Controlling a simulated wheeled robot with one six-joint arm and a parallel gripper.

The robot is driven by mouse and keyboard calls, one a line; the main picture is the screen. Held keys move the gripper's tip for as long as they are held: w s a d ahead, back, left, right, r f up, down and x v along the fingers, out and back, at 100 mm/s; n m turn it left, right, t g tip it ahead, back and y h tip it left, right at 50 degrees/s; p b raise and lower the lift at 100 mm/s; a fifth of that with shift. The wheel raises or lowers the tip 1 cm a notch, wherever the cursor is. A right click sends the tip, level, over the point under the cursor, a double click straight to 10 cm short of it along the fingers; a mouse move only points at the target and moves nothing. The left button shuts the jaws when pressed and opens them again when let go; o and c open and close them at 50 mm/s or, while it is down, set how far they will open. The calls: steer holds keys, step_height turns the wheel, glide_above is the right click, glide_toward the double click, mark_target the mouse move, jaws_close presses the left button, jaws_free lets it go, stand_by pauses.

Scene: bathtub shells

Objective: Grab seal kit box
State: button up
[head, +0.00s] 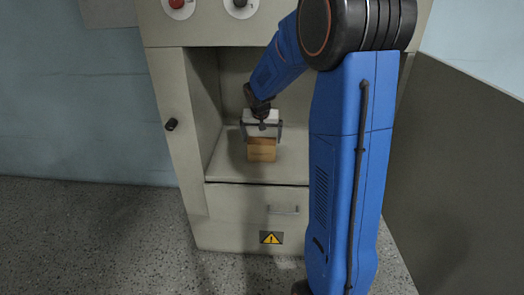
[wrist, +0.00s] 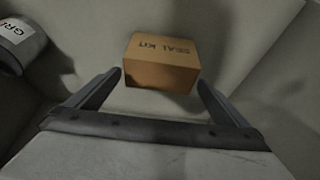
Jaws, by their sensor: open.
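The seal kit box (wrist: 161,64) is a small orange-brown carton with dark "SEAL KIT" lettering, seen in the wrist view just beyond my fingertips. In the head view the box (head: 262,150) sits on the shelf inside the cabinet opening. My gripper (head: 261,132) reaches into the opening and hides the upper part of the box there. In the wrist view my gripper (wrist: 160,82) is open, with one finger toward each side of the box. The fingers do not appear closed on it.
A grey cylindrical container (wrist: 18,45) with a white label, partly cut off, stands at the left in the wrist view. The cabinet's side walls and shelf (head: 230,168) enclose the space around my gripper. A drawer (head: 250,207) lies below the shelf.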

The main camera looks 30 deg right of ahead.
steer(key=shift+x, duration=3.9)
steer(key=c, duration=1)
